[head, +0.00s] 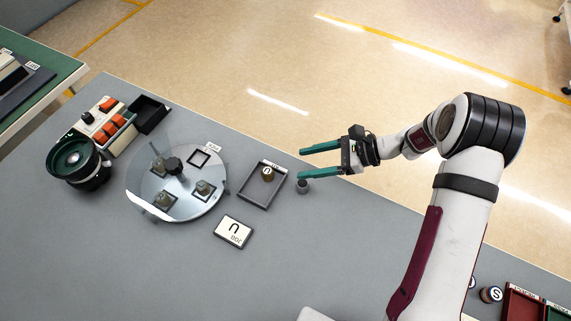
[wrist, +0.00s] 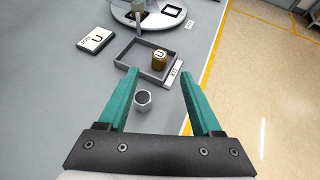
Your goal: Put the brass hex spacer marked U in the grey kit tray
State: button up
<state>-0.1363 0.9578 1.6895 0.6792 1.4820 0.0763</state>
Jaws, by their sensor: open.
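The brass spacer marked U (head: 267,173) stands upright in the grey kit tray (head: 250,195), near its back edge. In the wrist view, the brass spacer (wrist: 160,60) stands inside the tray (wrist: 128,66), close to the wall with the KIT label. My gripper (head: 302,162) is open and empty, to the right of the tray and apart from the spacer. In the wrist view, my gripper's green fingers (wrist: 158,80) are spread wide. A grey hex piece (wrist: 143,101) stands on the table between and below them, outside the tray; it also shows in the head view (head: 302,187).
A round glossy dial plate (head: 178,210) with several fixtures stands further left, beside a bowl feeder (head: 78,162) and a switch box (head: 105,125). Dark red and green bins (head: 522,303) are at lower right. The front table is clear.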

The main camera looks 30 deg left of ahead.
jog(key=s+d+r+n+t+h, duration=0.1)
jog(key=s+d+r+n+h, duration=0.1)
jog(key=s+d+r, duration=0.4)
jog(key=s+d+r+n+h, duration=0.2)
jog(key=d+r+n, duration=0.15)
jog(key=r, duration=0.35)
jog(key=s+d+r+n+t+h, duration=0.2)
jog(key=s+d+h, duration=0.3)
jog(key=s+d, duration=0.6)
jog(key=shift+s+t+h, duration=0.3)
jog(key=shift+s+t, duration=0.4)
jog(key=shift+s, duration=0.5)
